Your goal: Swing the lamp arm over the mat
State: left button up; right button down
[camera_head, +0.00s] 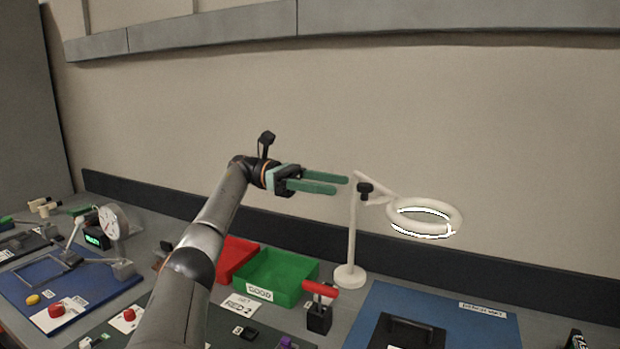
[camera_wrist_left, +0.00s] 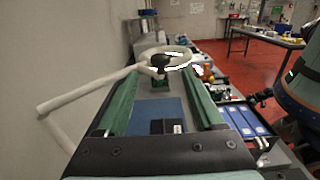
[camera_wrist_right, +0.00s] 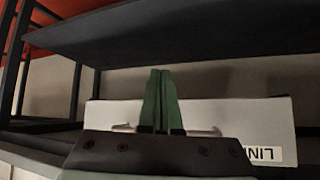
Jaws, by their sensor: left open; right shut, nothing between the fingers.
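The white lamp has an upright post (camera_head: 351,240) on a round base. Its arm reaches right to a ring head (camera_head: 458,215), with a black knob (camera_head: 366,188) at the near end of the ring. The blue mat (camera_head: 465,318) lies on the bench right of the post; the ring appears above and behind it. My left gripper (camera_head: 342,184) is open and empty, fingertips just left of the post top and knob. In the left wrist view the lamp arm (camera_wrist_left: 92,88) crosses beyond the left finger. My right gripper (camera_wrist_right: 160,72) is shut and empty, away from the lamp.
A green bin (camera_head: 275,276), a red bin (camera_head: 236,256) and a red-handled clamp (camera_head: 320,302) stand left of the mat. A black tray (camera_head: 408,332) lies on the mat. The right wrist faces a white labelled box (camera_wrist_right: 235,115) under a dark shelf (camera_wrist_right: 190,35).

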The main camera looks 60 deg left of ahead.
pick_arm(q)
jog(key=p+v, duration=0.3)
jog(key=v, duration=0.1)
jog(key=shift+s+a, duration=0.15)
jog(key=shift+a, duration=0.1)
dwell(0.7)
